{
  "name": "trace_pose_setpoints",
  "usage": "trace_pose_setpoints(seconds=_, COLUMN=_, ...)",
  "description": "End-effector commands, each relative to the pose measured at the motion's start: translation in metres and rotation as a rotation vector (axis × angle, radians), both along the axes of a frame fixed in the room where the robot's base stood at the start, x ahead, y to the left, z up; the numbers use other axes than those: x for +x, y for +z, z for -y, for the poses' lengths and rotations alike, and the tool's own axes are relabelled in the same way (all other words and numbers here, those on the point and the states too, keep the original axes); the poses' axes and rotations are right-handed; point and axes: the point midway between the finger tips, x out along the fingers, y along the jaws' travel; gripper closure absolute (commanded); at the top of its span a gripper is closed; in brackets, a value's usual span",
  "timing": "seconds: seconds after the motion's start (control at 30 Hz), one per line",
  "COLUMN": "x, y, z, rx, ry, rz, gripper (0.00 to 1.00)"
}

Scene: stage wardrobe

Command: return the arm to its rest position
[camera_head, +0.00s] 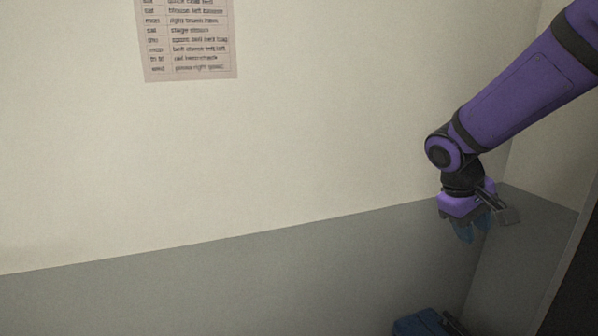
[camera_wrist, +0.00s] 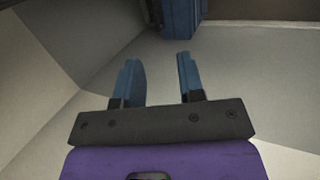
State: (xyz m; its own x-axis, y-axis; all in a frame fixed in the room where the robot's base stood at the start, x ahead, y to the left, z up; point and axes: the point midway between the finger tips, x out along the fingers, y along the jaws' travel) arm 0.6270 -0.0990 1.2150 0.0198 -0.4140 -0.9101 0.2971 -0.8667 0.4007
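My purple arm reaches in from the upper right in the head view, bent down at the wrist. My gripper (camera_head: 468,234) hangs at its end, fingers pointing down, in front of the grey lower wall near the corner. In the wrist view my gripper (camera_wrist: 159,62) shows two blue fingers standing apart with nothing between them. The gap shows only plain grey surface. Nothing is held.
A blue object (camera_head: 424,324), perhaps a case, is partly cut off at the bottom edge below my gripper; a blue thing (camera_wrist: 181,16) also shows beyond the fingers in the wrist view. A printed list (camera_head: 188,38) hangs on the cream wall (camera_head: 250,150). A dark panel (camera_head: 580,270) edges the right.

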Motion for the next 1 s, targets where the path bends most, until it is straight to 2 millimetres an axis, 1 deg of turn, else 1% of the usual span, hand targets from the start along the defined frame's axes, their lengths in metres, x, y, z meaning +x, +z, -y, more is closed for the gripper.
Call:
trace_pose_setpoints(seconds=0.03, x=-0.012, y=0.012, z=0.001, rx=0.028, ry=-0.019, rz=0.032, gripper=0.64)
trace_pose_setpoints(seconds=0.2, x=-0.049, y=0.042, z=-0.002, rx=0.123, ry=-0.071, rz=0.119, gripper=0.64)
trace_pose_setpoints(seconds=0.5, x=-0.117, y=0.079, z=-0.011, rx=0.29, ry=-0.144, rz=0.28, gripper=0.64)
trace_pose_setpoints(seconds=0.7, x=-0.16, y=0.094, z=-0.02, rx=0.393, ry=-0.178, rz=0.391, gripper=0.64)
trace_pose_setpoints(seconds=0.8, x=-0.176, y=0.098, z=-0.024, rx=0.435, ry=-0.188, rz=0.436, gripper=0.64)
trace_pose_setpoints(seconds=0.9, x=-0.188, y=0.1, z=-0.027, rx=0.467, ry=-0.194, rz=0.471, gripper=0.64)
trace_pose_setpoints(seconds=1.0, x=-0.195, y=0.101, z=-0.03, rx=0.485, ry=-0.199, rz=0.49, gripper=0.64)
